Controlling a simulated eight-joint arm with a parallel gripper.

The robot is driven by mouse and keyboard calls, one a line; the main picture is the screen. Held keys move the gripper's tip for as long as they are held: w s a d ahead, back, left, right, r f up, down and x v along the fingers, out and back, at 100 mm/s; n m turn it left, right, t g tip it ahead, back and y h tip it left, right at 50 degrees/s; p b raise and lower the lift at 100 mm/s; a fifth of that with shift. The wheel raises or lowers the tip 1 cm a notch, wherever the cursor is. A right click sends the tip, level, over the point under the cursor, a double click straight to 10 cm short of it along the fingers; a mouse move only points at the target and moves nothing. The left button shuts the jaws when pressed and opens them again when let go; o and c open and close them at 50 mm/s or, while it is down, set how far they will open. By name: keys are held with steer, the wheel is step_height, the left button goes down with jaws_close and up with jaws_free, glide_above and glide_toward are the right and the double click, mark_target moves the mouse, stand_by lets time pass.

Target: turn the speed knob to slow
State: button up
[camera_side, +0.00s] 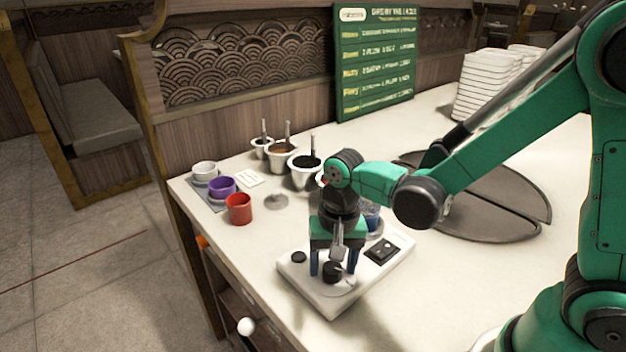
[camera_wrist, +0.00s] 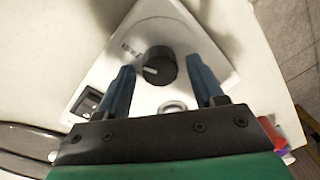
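The speed knob (camera_side: 333,271) is black and round, on top of a white control box (camera_side: 310,290) on the counter. In the wrist view the knob (camera_wrist: 160,65) sits near the middle with a pale pointer mark on its face, toward the left. My gripper (camera_side: 333,274) points down over the box. In the wrist view my gripper (camera_wrist: 160,68) is open, one blue finger on each side of the knob, with visible gaps.
A red cup (camera_side: 239,208), a purple cup (camera_side: 221,187) and metal sauce pots (camera_side: 305,174) stand behind left. A dark round plate (camera_side: 490,215) lies right. The counter's front edge is close.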

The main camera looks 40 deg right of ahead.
jaws_close()
steer(key=shift+n, duration=0.3)
steer(key=n, duration=1.3)
steer(key=shift+a+g, duration=0.1)
steer(key=shift+g, duration=0.2)
steer(key=shift+n, duration=0.3)
steer(key=shift+o, duration=1.5)
jaws_free()
